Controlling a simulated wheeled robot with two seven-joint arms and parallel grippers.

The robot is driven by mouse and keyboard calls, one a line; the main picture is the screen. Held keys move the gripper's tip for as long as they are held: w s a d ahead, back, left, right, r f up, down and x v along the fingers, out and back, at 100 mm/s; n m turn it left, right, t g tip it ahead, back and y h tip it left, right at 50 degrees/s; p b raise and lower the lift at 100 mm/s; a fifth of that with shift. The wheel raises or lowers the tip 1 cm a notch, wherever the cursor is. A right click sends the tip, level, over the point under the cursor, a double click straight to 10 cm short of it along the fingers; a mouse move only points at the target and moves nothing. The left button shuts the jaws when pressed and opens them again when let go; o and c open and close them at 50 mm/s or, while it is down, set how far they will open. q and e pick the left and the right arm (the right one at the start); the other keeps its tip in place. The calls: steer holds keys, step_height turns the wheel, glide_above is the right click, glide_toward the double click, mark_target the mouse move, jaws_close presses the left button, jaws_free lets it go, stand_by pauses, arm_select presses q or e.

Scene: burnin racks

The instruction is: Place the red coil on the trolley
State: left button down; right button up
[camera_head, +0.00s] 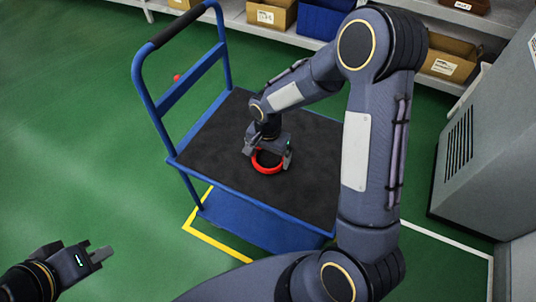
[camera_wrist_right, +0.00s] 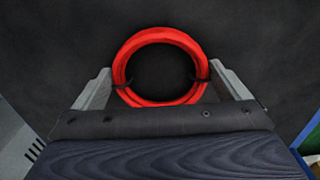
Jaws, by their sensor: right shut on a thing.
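The red coil (camera_head: 267,168) is a ring with dark ties at its sides, lying flat at or just above the black top of the blue trolley (camera_head: 215,150). I cannot tell whether it touches the top. My right gripper (camera_head: 268,160) reaches down over the trolley and is shut on the coil. In the right wrist view the coil (camera_wrist_right: 160,36) sits between the two fingertips (camera_wrist_right: 160,86), one at each side. My left gripper (camera_head: 102,257) is at the lower left, away from the trolley; its jaw opening is not clear.
The trolley's push handle (camera_head: 168,32) rises at its left end. Shelves with cardboard boxes (camera_head: 272,14) and a blue bin (camera_head: 322,18) stand at the back. A grey cabinet (camera_head: 485,150) is at right. Green floor is clear at left.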

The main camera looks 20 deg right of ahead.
steer(key=shift+f, duration=0.1)
steer(key=o, duration=0.7)
steer(key=shift+c, duration=0.2)
